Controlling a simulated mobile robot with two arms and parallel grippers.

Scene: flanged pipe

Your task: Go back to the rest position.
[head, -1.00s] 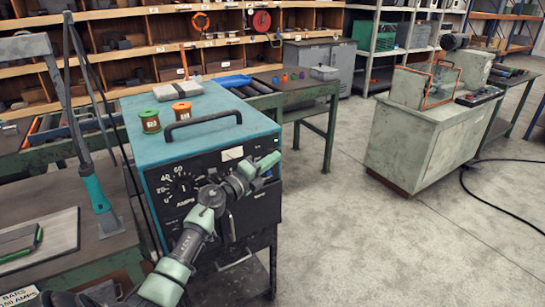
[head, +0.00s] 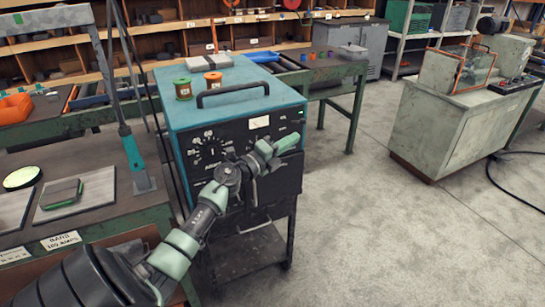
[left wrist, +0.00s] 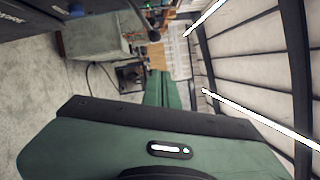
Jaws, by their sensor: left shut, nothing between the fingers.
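My left arm comes in from the lower left of the head view. Its pale green and dark gripper (head: 282,145) is shut and empty in front of the teal welding machine (head: 238,105), overlapping its black dial panel. I cannot tell how far it is from the panel. In the left wrist view the narrow green fingers (left wrist: 163,90) lie together beyond the broad green gripper body, with nothing between them. My right gripper is in no view.
A metal bench (head: 100,215) with plates is at left. A grey cabinet (head: 440,125) stands at right, with a black cable (head: 510,190) on the floor. Open floor (head: 370,240) lies between.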

